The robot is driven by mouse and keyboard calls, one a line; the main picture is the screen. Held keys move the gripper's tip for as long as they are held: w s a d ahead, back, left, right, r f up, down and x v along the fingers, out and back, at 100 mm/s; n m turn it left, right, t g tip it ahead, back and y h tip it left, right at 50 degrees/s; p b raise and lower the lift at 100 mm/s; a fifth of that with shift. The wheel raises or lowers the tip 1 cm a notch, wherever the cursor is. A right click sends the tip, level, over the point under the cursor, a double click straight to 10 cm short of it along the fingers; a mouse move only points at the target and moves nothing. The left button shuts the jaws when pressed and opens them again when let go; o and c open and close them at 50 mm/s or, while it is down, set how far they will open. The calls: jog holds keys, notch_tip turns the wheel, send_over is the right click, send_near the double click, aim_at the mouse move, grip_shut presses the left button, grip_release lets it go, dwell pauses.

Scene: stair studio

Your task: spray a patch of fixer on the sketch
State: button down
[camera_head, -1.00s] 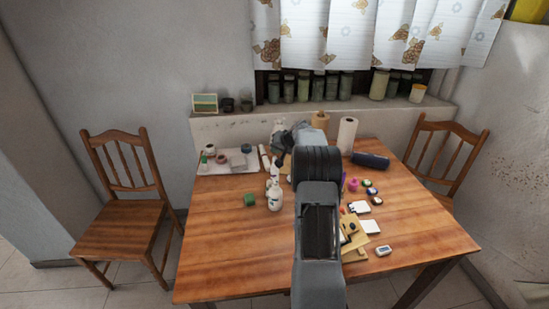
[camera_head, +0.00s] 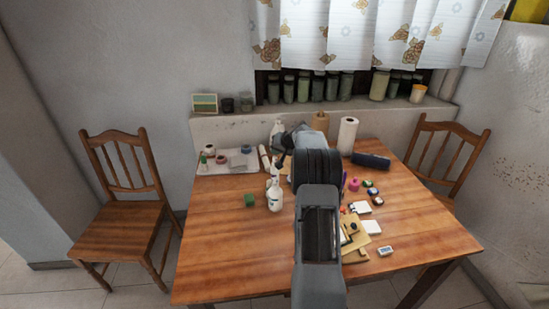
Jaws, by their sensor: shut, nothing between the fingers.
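A white bottle (camera_head: 275,196) stands upright on the wooden table (camera_head: 230,250), just left of my arm. My gripper (camera_head: 282,152) is a small dark shape at the far end of my arm, above the back middle of the table. It is shut and holds nothing. I cannot make out the sketch for sure; my arm hides the middle of the table.
A pale tray (camera_head: 215,169) with rolls lies back left, and a green block (camera_head: 249,200) nearer. Boards (camera_head: 372,247) and small items lie right of my arm. The left front is clear.

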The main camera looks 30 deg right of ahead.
jog(key=shift+f+b, duration=0.5)
jog(key=shift+b, duration=0.1)
dwell(0.4)
jog(key=shift+r, duration=0.15)
jog(key=shift+r+p, duration=0.4)
jog(key=shift+r, duration=0.4)
jog(key=shift+r, duration=0.15)
notch_tip(320, 180, up, 6)
jog(key=p, duration=0.3)
jog(key=shift+p, duration=0.35)
dwell(2.3)
